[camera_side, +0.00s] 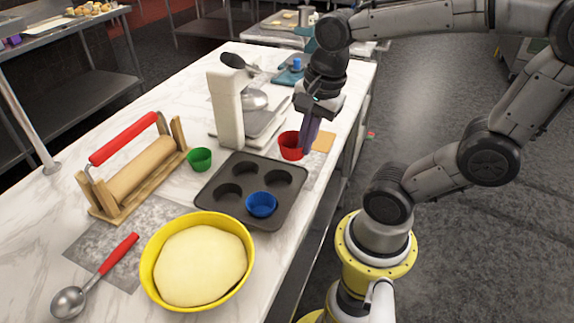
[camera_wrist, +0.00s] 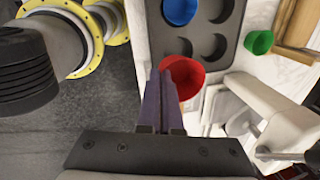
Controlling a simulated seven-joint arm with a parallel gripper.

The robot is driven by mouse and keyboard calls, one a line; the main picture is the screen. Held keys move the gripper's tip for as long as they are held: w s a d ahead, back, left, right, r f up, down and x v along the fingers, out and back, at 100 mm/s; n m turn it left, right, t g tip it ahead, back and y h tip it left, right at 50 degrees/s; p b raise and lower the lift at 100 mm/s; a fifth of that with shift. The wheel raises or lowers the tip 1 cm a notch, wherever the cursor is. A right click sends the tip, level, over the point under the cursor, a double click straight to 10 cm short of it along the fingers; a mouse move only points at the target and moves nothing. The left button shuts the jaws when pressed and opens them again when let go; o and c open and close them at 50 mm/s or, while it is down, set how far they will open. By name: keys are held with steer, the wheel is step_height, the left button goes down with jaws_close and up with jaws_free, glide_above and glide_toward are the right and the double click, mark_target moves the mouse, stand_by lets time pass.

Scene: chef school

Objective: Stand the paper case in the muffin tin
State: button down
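The red paper case (camera_side: 290,147) is beside the far right corner of the muffin tin, outside its cups. The dark muffin tin (camera_side: 228,209) lies flat on the counter, with a blue paper case (camera_side: 261,205) in its near right cup. My gripper (camera_side: 306,149) points down at the red case's right side, its purple fingers close together. In the wrist view the fingertips (camera_wrist: 161,74) meet the edge of the red case (camera_wrist: 184,76) and look shut on its wall. The contact is partly hidden. I cannot tell whether the case touches the counter.
A green case (camera_side: 200,159) stands left of the tin. A yellow dough bowl (camera_side: 197,260) stands in front, a rolling pin in a wooden stand (camera_side: 139,170) at left. A white mixer (camera_side: 226,108) stands behind the tin. An orange card (camera_side: 323,141) lies right of the red case.

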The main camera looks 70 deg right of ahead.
mark_target(290, 153)
steer(key=w+f, duration=0.2)
steer(key=f, duration=0.1)
steer(key=w+f, duration=0.1)
steer(key=shift+w+d+f, duration=0.2)
steer(key=shift+w+d, duration=0.05)
steer(key=shift+w+f, duration=0.2)
steer(key=shift+f, duration=1.5)
steer(key=shift+f, duration=0.6)
steer(key=c, duration=1.1)
jaws_free()
steer(key=shift+r, duration=0.1)
